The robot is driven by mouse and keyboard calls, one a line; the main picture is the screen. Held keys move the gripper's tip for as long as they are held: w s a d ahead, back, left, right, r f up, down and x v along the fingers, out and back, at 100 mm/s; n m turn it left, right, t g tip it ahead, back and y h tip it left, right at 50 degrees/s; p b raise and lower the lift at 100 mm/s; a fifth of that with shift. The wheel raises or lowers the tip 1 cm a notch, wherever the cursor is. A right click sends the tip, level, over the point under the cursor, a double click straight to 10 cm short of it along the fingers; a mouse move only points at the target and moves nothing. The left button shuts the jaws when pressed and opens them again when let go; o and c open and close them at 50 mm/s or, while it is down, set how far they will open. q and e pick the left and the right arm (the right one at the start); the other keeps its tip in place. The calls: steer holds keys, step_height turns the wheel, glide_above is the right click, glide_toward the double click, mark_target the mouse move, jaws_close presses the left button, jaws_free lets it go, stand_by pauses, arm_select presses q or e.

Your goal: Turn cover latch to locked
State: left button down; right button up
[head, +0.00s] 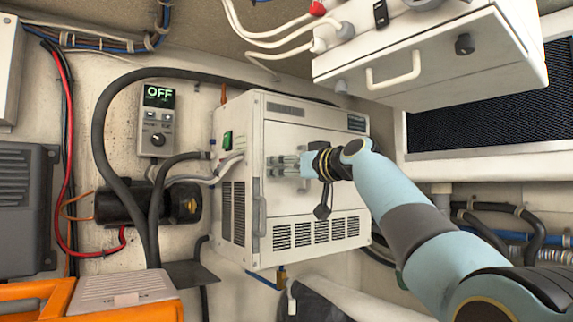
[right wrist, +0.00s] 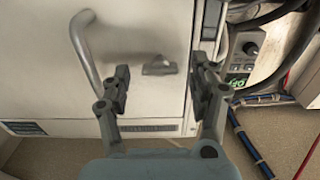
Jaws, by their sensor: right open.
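The cover latch (right wrist: 158,67) is a small grey turn-handle on the front of the white cabinet (right wrist: 140,95), lying roughly level in the right wrist view. My right gripper (right wrist: 160,76) is open, with one finger on each side of the latch and visible gaps to both. In the head view my right gripper (head: 288,165) is in front of the upper left of the cabinet front (head: 300,200) and hides the latch. I cannot tell how far the fingertips are from the panel. My left gripper is not in view.
A curved metal handle (right wrist: 82,48) stands out from the cabinet front beside the latch. A control box showing OFF (head: 158,120) hangs left of the cabinet, with thick black hoses (head: 100,135) nearby. A white drawer unit (head: 420,60) overhangs at upper right. An orange case (head: 35,295) is at lower left.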

steer(key=shift+w+a, duration=0.2)
steer(key=shift+w, duration=0.05)
steer(key=shift+c, duration=0.3)
steer(key=c, duration=1.1)
